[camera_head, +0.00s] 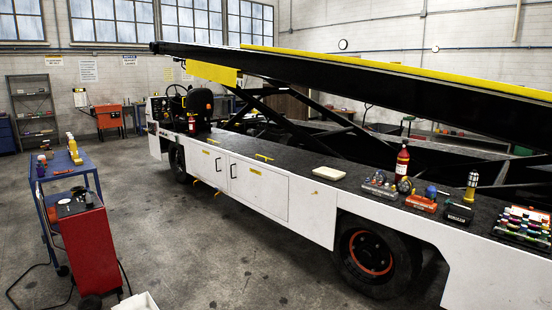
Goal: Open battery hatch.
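The belt loader (318,205) stands across the view, its white side facing me. Two black upright handles (218,166) (233,171) are on white doors low in that side, behind the front wheel. A wider white panel (270,196) with a small yellow label adjoins them on the right. The doors and panel look shut. I cannot tell which of them is the battery hatch. Yellow bars (264,156) sit on the deck edge above, and small yellow pieces (218,194) show below the doors. My gripper is not in view.
A red cabinet (92,252) and a blue cart (70,168) stand at the left, with a cable on the floor. Bare floor (190,245) lies between them and the loader. Tools, a red extinguisher (402,162) and a white tray (329,173) are on the deck.

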